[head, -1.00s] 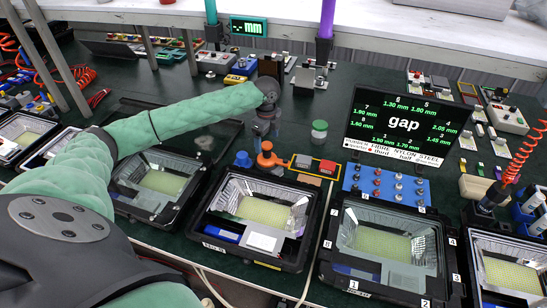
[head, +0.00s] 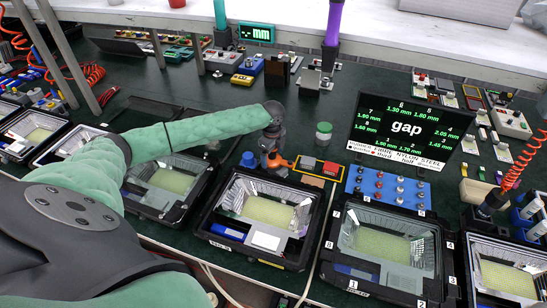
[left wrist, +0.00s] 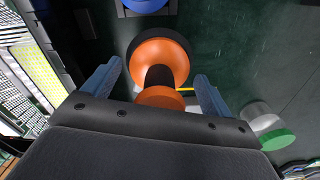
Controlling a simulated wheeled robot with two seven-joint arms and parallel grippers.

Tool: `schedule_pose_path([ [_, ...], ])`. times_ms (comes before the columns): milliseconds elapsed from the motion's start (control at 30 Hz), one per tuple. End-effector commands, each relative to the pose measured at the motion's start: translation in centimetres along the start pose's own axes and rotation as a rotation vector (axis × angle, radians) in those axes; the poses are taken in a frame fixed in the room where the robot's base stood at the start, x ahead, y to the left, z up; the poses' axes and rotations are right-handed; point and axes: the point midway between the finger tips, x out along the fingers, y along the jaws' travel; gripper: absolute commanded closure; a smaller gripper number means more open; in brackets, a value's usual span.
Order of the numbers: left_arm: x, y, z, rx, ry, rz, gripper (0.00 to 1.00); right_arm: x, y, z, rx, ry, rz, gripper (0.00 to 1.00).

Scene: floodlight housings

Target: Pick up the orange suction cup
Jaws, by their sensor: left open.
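The orange suction cup (head: 279,164) stands on the dark green bench behind a black housing, partly hidden by my left gripper in the head view. In the left wrist view the suction cup (left wrist: 160,52) shows a wide orange disc, a black neck and a smaller orange end. My left gripper (head: 267,146) is directly over it, pointing down. In the left wrist view the left gripper (left wrist: 158,74) is open, with one blue-grey finger on each side of the black neck and a visible gap at both. My right gripper is not in view.
A blue cup (head: 248,160) stands close left of the suction cup. A green-capped clear jar (head: 323,133) stands to the right. Open black floodlight housings (head: 219,243) line the front. A blue tray of small parts (head: 352,180) and a gap display (head: 408,128) are further right.

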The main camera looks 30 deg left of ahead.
Motion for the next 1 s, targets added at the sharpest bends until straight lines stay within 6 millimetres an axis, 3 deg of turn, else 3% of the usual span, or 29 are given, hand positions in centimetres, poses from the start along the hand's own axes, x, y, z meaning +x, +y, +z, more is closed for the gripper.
schedule_pose_path([
  [233,0.11,0.02,-0.02,0.0,0.0,0.0,0.17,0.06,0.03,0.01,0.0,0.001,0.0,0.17],
  [600,0.09,0.02,-0.02,0.0,0.0,0.0,0.9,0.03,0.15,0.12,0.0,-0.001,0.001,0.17],
  [667,-0.03,-0.04,-0.01,0.0,0.0,-0.001,0.99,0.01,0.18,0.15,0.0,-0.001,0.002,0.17],
  [1000,-0.43,-0.08,0.01,-0.001,0.001,-0.002,0.99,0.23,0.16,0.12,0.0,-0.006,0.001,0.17],
])
